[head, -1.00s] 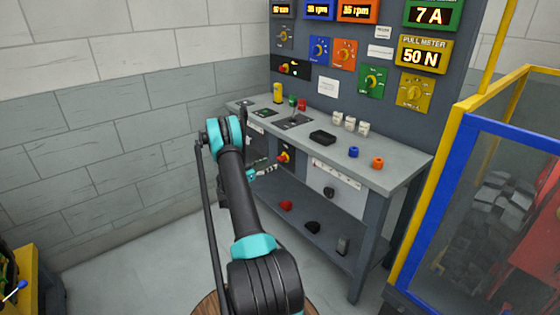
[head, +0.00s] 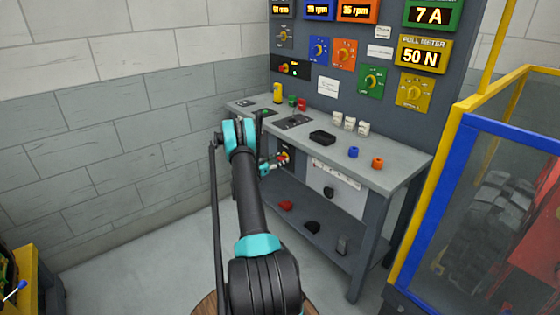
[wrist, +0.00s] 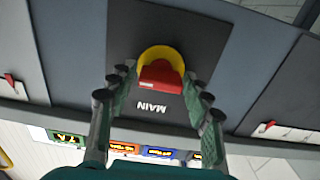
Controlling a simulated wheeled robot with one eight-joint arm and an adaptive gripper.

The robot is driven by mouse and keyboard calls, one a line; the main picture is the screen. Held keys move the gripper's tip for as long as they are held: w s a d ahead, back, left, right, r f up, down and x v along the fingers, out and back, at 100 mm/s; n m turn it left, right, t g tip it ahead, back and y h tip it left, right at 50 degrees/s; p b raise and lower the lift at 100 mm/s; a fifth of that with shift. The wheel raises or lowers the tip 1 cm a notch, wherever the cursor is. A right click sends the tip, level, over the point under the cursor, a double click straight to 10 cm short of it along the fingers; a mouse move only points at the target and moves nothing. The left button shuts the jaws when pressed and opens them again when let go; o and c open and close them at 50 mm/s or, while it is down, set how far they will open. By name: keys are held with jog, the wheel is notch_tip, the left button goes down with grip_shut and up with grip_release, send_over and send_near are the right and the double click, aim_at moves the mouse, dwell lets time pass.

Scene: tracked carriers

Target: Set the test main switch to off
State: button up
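The main switch (wrist: 160,74) has a red handle on a yellow round base, on a dark plate lettered MAIN that appears upside down in the wrist view. In the head view the switch (head: 284,157) sits on the bench front below the worktop, partly covered by my gripper. My gripper (wrist: 159,74) is open, with one finger on each side of the red handle. I cannot tell whether the fingers touch it. The gripper also shows in the head view (head: 271,164), right in front of the switch. The handle's exact setting is hard to read.
The grey worktop (head: 395,165) carries a black tray (head: 322,138) and blue and orange knobs. The wall panel holds dials and lit displays. A lower shelf (head: 268,202) holds small items. A yellow and blue framed cage (head: 420,212) stands to the right.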

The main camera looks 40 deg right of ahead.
jog(key=c, duration=0.8)
jog(key=shift+o, duration=0.2)
jog(key=shift+n, duration=0.3)
jog(key=n, duration=0.8)
jog(key=shift+w+n, duration=0.15)
jog(key=shift+n, duration=0.25)
jog(key=n, duration=0.4)
jog(key=shift+f, duration=0.15)
jog(key=shift+a+n, duration=0.1)
jog(key=shift+n, duration=2.1)
